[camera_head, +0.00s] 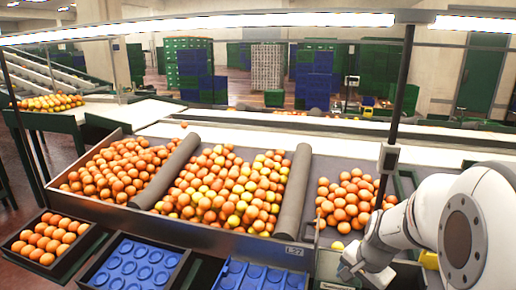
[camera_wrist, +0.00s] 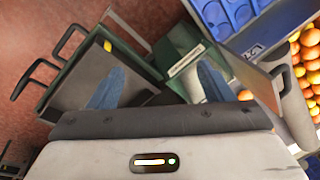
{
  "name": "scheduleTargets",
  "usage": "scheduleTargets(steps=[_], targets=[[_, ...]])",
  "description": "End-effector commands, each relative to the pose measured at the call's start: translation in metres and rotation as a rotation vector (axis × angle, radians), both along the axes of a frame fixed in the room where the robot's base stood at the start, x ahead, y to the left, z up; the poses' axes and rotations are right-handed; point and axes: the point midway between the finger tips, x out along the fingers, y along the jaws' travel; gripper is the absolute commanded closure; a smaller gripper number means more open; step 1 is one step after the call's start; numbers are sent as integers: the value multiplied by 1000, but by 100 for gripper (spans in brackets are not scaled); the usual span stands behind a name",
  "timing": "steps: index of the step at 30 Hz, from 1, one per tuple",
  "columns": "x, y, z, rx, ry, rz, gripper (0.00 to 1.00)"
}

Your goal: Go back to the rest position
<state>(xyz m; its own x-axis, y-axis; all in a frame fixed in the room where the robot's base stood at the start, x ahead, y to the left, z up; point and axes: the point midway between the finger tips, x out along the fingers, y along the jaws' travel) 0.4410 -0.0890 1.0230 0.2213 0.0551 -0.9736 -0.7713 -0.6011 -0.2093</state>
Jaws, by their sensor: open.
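My gripper (camera_head: 352,268) is at the lower right of the head view, in front of the sorting table's front edge and below the right pile of oranges (camera_head: 345,198). In the wrist view my gripper (camera_wrist: 160,88) shows two bluish fingers spread wide apart with nothing between them. Beyond the fingers are a dark green cart or bin (camera_wrist: 85,75) and the reddish floor (camera_wrist: 40,30). My white arm reaches in from the right of the head view.
The sorting table (camera_head: 295,250) holds several piles of oranges split by grey rollers (camera_head: 296,190). Blue trays (camera_head: 135,265) with round hollows stand along its front, one black crate of oranges (camera_head: 45,240) at left. A dark post (camera_head: 396,110) rises near my arm.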

Motion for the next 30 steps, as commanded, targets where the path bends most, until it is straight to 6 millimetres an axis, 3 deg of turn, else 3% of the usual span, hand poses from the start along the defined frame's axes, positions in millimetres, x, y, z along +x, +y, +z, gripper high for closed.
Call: scheduleTargets(steps=[5, 9, 16, 21, 30], targets=[[-31, 34, 34, -65, -26, 237, 26], [-71, 63, 59, -142, -45, 491, 26], [-125, 85, 79, -243, -62, 793, 26], [-140, 87, 82, -274, -63, 878, 26], [-140, 88, 82, -276, -62, 884, 26]])
